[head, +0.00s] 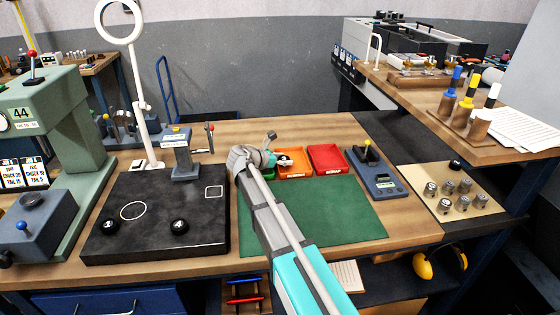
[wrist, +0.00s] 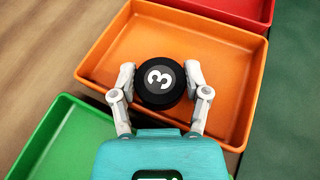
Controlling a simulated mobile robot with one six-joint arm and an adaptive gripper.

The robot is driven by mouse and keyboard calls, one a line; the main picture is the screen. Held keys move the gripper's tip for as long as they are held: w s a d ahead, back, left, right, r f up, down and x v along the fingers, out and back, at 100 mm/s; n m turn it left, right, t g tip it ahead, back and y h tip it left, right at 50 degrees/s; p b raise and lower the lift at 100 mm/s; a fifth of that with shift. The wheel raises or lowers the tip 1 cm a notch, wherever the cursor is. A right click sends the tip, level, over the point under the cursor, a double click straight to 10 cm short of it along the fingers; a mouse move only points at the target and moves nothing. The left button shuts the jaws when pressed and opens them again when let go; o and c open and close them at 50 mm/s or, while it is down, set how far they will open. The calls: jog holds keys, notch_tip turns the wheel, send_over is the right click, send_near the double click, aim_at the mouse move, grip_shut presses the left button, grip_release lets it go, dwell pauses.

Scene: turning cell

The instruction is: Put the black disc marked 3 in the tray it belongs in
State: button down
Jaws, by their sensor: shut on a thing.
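My gripper (wrist: 160,92) is shut on the black disc marked 3 (wrist: 160,82), with a finger on each side of it. In the wrist view the disc and fingertips are over the orange tray (wrist: 210,50). I cannot tell whether the disc touches the tray floor. In the head view the orange tray (head: 293,173) lies between the green tray (head: 268,176) and the red tray (head: 326,158), and my arm partly hides the green one. The green tray (wrist: 70,142) and the red tray (wrist: 245,8) also show in the wrist view.
Two black discs stand on the dark plate at left, one at its front left (head: 109,227) and one at its front middle (head: 180,226). A blue-grey device (head: 376,175) stands right of the trays. The green mat (head: 340,215) has free room.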

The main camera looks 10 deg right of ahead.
jog(key=shift+s+f+b, duration=0.35)
jog(key=shift+s+f, duration=0.05)
jog(key=shift+f, duration=0.15)
jog(key=shift+c, duration=0.4)
grip_release()
jog(key=shift+w+r, duration=0.15)
jog(key=shift+w+a+r+p, duration=0.15)
jog(key=shift+w+r+p, duration=0.1)
jog(key=shift+r+p, duration=0.4)
jog(key=p+v, duration=0.4)
jog(key=v, duration=0.6)
jog(key=shift+a, duration=0.1)
jog(key=shift+s+a+r+p, duration=0.15)
jog(key=shift+s+a+p, duration=0.25)
jog(key=shift+a, duration=0.2)
